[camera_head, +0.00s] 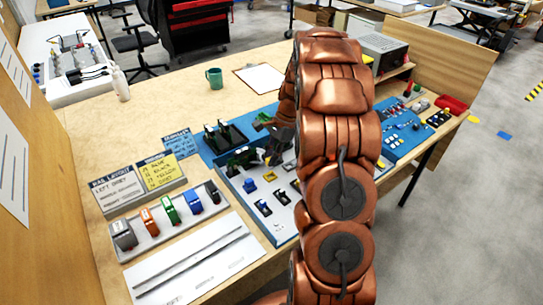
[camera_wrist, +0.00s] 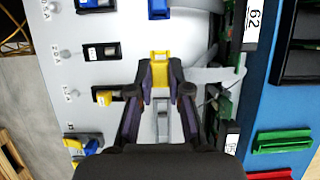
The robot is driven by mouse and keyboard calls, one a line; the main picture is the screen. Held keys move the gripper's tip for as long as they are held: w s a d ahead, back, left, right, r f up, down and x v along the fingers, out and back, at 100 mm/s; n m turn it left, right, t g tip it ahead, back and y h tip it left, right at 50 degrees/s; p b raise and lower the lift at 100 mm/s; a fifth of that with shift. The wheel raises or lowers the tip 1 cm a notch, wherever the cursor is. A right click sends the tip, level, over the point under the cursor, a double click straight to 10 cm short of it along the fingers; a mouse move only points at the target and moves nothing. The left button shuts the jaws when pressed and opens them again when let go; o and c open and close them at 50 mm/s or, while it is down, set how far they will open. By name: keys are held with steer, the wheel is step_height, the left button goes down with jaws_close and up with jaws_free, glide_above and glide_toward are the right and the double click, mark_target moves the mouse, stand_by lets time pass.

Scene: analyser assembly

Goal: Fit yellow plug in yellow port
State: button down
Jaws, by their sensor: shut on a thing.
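In the wrist view my gripper (camera_wrist: 162,70) is closed on a yellow plug (camera_wrist: 160,72), with one dark finger on each side of it. The plug is over the light grey panel (camera_wrist: 120,20). A black holder with a yellow part (camera_wrist: 103,97) sits to its left on the panel, apart from the plug; I cannot tell whether this is the yellow port. A grey piece (camera_wrist: 162,122) shows between the fingers. In the head view my gripper (camera_head: 277,140) is over the panel, partly hidden by my arm, and the plug's hold is not clear.
Near the plug are a black holder (camera_wrist: 100,52), a blue part (camera_wrist: 158,8) and green boards with wires (camera_wrist: 225,100) on the right. A rail of coloured modules (camera_head: 167,210) stands at the table's left. A green mug (camera_head: 214,78) stands behind.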

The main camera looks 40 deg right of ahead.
steer(key=shift+f+b, duration=0.3)
steer(key=shift+f, duration=1.05)
steer(key=shift+f, duration=1.15)
stand_by(0.5)
steer(key=c, duration=1)
jaws_free()
steer(key=shift+c, duration=0.2)
steer(key=shift+o, duration=0.3)
steer(key=shift+o, duration=1.3)
steer(key=shift+r, duration=0.1)
